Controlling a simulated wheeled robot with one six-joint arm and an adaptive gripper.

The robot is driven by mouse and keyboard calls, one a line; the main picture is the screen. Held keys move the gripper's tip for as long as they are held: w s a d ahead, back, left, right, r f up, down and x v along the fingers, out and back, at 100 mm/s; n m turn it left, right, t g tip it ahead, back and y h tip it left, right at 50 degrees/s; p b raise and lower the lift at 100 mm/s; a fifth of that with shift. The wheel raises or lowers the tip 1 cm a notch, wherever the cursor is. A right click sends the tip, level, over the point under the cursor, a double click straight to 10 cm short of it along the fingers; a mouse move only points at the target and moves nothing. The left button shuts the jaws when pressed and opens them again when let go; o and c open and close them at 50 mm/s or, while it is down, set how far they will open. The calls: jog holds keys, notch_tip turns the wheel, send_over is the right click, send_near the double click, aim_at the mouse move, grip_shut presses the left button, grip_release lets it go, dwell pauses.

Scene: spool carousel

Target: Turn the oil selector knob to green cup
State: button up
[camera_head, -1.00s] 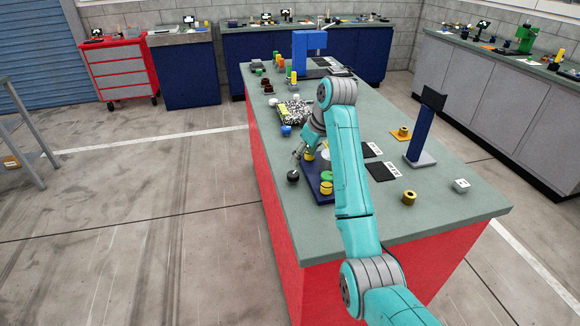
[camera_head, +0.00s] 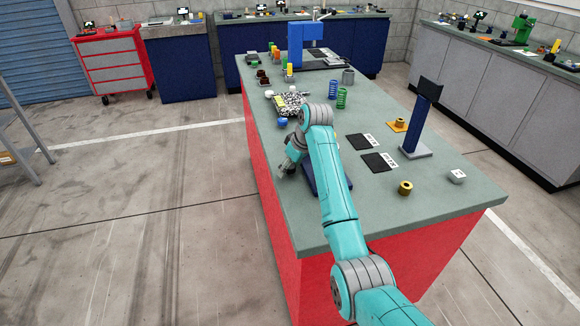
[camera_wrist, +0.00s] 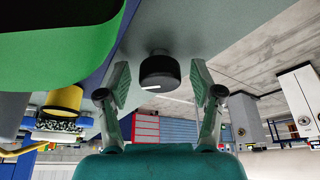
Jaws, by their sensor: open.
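The selector knob (camera_wrist: 159,70) is black and round with a short white mark on its lower part in the wrist view. It stands between the two spread fingers of my gripper (camera_wrist: 160,84), with a gap on each side. In the head view my gripper (camera_head: 286,166) is at the left edge of the bench and hides the knob. A large green cup (camera_wrist: 55,35) fills the upper left of the wrist view, with a yellow cup (camera_wrist: 62,100) below it. The blue base (camera_head: 311,178) shows partly behind my arm, which hides the cups there.
The grey-green bench top (camera_head: 367,212) carries black cards (camera_head: 379,162), a blue post (camera_head: 424,115), a brass ring (camera_head: 405,188) and a white block (camera_head: 456,176) to the right. Springs (camera_head: 341,97) and a speckled tray (camera_head: 290,103) lie behind my arm.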

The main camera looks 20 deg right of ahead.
jog(key=c, duration=1.1)
jog(key=shift+m, duration=0.3)
jog(key=m, duration=0.2)
jog(key=m+t+h, duration=0.1)
jog(key=m, duration=0.1)
jog(key=shift+a+h, duration=0.1)
jog(key=shift+h, duration=0.2)
jog(key=m+h, duration=0.1)
jog(key=m, duration=0.3)
jog(key=shift+m+h, duration=0.4)
jog(key=m+h, duration=0.1)
jog(key=m, duration=0.1)
jog(key=m+g+h, duration=0.1)
jog(key=m, duration=0.2)
jog(key=shift+r, duration=0.1)
jog(key=shift+m+g+h, duration=0.4)
jog(key=shift+m+g, duration=0.1)
jog(key=shift+m, duration=1.2)
